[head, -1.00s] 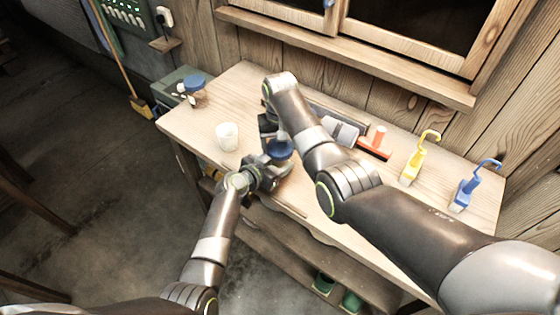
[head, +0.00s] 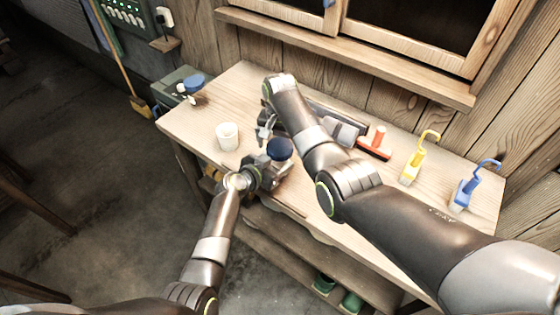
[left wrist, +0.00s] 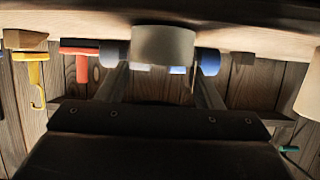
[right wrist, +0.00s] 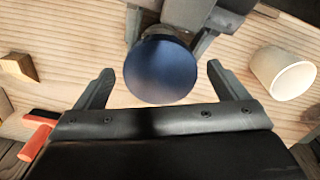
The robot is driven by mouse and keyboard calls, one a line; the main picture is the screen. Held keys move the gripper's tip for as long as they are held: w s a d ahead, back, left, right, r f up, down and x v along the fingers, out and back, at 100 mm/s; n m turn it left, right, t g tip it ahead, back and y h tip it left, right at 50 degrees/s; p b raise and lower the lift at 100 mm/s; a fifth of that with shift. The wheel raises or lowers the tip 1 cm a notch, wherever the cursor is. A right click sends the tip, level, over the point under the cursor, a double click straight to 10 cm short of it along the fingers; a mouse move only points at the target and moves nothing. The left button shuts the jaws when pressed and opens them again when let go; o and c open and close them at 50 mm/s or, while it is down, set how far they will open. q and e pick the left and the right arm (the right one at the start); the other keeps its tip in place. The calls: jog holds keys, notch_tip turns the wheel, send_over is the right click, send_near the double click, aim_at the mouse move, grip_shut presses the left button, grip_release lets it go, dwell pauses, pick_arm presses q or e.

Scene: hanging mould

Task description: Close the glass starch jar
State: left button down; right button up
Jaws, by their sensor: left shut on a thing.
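The jar shows as a pale grey-beige body (left wrist: 165,45) in the left wrist view, between the fingers of my left gripper (left wrist: 162,78). My left gripper is shut on it at the table's front edge. A round dark blue lid (right wrist: 160,68) sits over the top of the jar in the right wrist view, and it also shows in the head view (head: 279,149). I cannot tell how tightly it sits. My right gripper (head: 264,132) is open, its fingers on either side of the lid in its wrist view and apart from it. The jar's body is mostly hidden in the head view.
A white cup (head: 227,136) stands left of the jar. Another blue-topped item (head: 193,81) is at the back left corner.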

notch_tip(320, 180, up, 12)
dwell(0.6)
pick_arm(q)
jog(key=shift+c, duration=1.6)
grip_release()
jog(key=shift+s+a, duration=0.1)
jog(key=b+v, duration=0.2)
jog(key=v, duration=1.5)
jog(key=shift+b, duration=0.35)
pick_arm(e)
jog(key=shift+f, duration=1.35)
pick_arm(q)
jog(key=shift+s+a, duration=0.1)
